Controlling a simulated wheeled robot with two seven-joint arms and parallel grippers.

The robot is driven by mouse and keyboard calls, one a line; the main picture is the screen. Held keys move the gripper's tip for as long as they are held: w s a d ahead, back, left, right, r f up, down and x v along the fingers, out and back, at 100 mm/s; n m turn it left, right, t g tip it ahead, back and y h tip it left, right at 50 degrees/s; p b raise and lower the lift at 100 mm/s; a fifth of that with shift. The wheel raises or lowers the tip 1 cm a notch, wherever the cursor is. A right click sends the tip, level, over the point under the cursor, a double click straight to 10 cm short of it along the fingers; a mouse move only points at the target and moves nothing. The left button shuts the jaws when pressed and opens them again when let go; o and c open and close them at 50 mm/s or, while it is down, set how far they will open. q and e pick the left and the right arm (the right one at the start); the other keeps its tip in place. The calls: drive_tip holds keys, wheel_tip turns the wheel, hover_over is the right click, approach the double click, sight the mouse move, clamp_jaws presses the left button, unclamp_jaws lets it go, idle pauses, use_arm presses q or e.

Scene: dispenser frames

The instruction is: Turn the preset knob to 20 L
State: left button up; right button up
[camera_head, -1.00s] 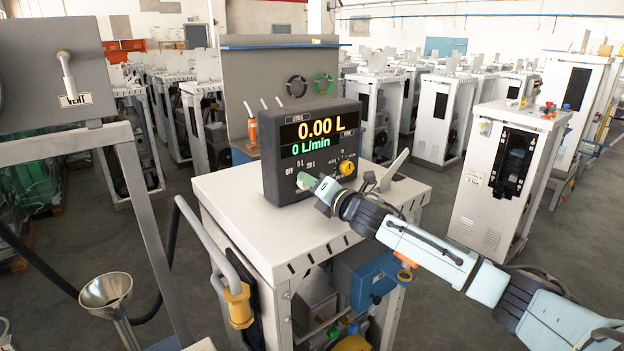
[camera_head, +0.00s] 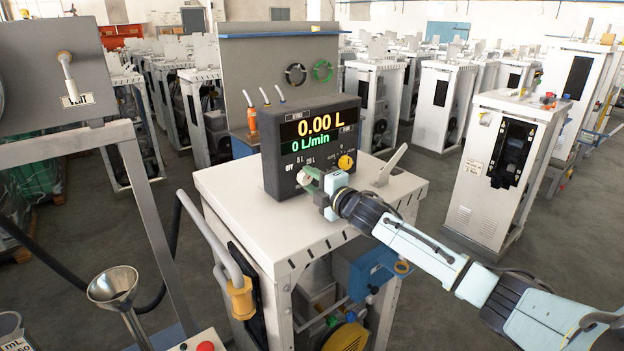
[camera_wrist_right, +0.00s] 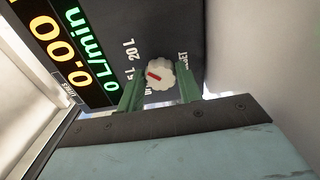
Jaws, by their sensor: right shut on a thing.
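The dispenser's dark control box (camera_head: 310,150) shows 0.00 L and 0 L/min. The white preset knob (camera_head: 304,178) is low on its front, under the OFF, 5 L and 20 L labels. My right gripper (camera_head: 309,178) reaches in from the right, its green fingers at the knob. In the right wrist view, the fingers (camera_wrist_right: 158,88) are on both sides of the scalloped knob (camera_wrist_right: 160,76), shut on it. Its red mark lies on the side toward the 5 L and 20 L labels; its exact setting is hard to tell. My left gripper does not show.
A yellow knob (camera_head: 345,162) is to the right on the same box. The box stands on a white cabinet (camera_head: 240,205), with a grey lever (camera_head: 393,165) right of it. A metal funnel (camera_head: 113,285) is at lower left. Other white cabinets stand behind.

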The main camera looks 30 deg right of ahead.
idle(0.3)
drive_tip(key=o, duration=1)
drive_tip(key=s, duration=0.4)
drive_tip(key=s+b, duration=0.1)
drive_tip(key=s, duration=0.3)
drive_tip(key=s+d+b, duration=0.1)
drive_tip(key=s, duration=0.3)
drive_tip(key=shift+f, duration=0.1)
drive_tip(key=shift+s, duration=0.7)
